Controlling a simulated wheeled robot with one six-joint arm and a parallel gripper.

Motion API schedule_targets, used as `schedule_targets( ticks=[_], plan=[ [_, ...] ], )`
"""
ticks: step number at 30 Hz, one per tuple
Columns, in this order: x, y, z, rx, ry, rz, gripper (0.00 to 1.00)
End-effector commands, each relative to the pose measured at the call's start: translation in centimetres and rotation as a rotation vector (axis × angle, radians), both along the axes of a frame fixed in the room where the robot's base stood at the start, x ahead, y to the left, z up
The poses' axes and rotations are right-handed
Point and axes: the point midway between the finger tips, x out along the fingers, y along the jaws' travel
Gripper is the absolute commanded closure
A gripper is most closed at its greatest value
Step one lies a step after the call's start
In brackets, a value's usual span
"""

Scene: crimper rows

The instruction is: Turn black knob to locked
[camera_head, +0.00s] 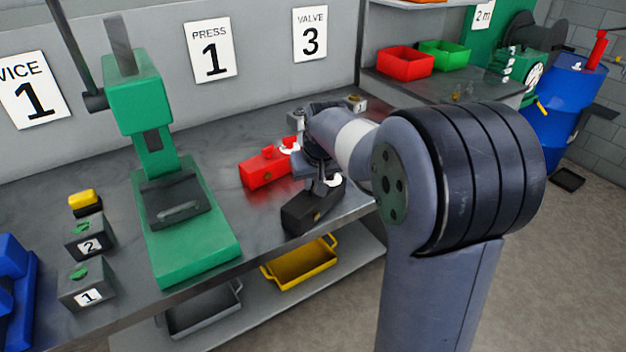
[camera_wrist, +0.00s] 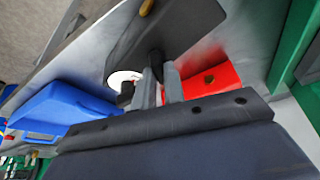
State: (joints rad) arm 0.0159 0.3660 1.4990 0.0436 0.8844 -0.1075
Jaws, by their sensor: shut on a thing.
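The black block (camera_head: 303,214) sits on the grey workbench near its front edge, with a white disc (camera_head: 333,181) at its far right end. In the wrist view the black block (camera_wrist: 185,25) fills the upper middle. The black knob (camera_wrist: 156,62) shows between the fingertips of my gripper (camera_wrist: 158,86), which is shut on it. The white disc (camera_wrist: 117,78) lies beside the fingers, partly hidden. In the head view my gripper (camera_head: 320,176) is above the block, and the knob is mostly hidden there. I cannot read the knob's position marks.
A red block (camera_head: 262,168) with its own white disc stands just left of my gripper. The green press (camera_head: 190,245) is further left. Numbered boxes (camera_head: 88,293) stand at the far left. A yellow tray (camera_head: 305,268) is on the shelf below.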

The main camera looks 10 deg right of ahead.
Motion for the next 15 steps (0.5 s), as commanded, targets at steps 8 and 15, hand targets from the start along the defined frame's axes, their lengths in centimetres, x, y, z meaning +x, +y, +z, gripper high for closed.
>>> schedule_targets(
  ticks=[8,15],
  plan=[
    [0.01,0.07,0.05,-0.002,0.0,-0.074,1.0],
    [0.02,0.21,-0.01,-0.002,0.002,-0.248,1.0]
  ],
)
